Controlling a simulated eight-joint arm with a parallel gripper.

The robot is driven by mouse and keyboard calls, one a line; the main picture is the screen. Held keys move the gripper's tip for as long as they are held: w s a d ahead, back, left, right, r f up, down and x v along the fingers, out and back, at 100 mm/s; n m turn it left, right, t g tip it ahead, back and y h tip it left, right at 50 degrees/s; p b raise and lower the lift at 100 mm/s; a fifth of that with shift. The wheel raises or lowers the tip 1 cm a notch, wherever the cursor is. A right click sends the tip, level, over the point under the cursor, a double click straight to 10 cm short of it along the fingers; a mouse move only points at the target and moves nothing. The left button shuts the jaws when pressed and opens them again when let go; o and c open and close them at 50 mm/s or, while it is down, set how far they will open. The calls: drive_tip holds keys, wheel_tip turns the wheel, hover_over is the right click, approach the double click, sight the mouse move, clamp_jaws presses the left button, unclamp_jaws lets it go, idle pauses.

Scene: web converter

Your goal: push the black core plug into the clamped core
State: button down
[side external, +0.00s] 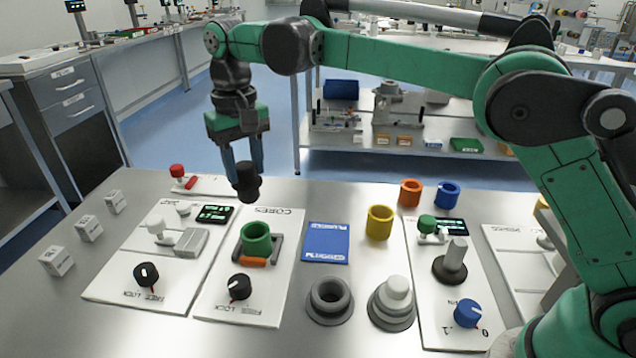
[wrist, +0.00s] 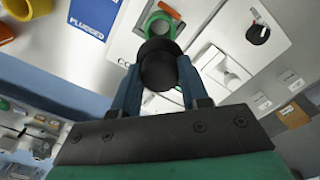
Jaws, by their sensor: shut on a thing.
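My gripper (side external: 246,163) is shut on the black core plug (side external: 248,182) and holds it in the air. The plug hangs behind and above the green core (side external: 257,239), apart from it. The green core stands upright in its clamp on the white CORES panel, with an orange piece (side external: 253,262) at its front. In the wrist view the plug (wrist: 158,66) sits between the fingertips (wrist: 157,84) and covers part of the green core (wrist: 161,24).
A blue PLUGGED mat (side external: 326,243) lies right of the panel. Yellow (side external: 380,223), orange (side external: 410,193) and blue (side external: 448,195) cores stand beyond it. A grey ring (side external: 330,298) and a white-topped plug (side external: 397,292) are in front. A black knob (side external: 239,287) is near the green core.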

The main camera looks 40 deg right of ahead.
sight(248, 192)
drive_tip(key=shift+f, duration=2.55)
drive_tip(key=shift+f, duration=2.2)
drive_tip(key=shift+c, duration=1.8)
unclamp_jaws()
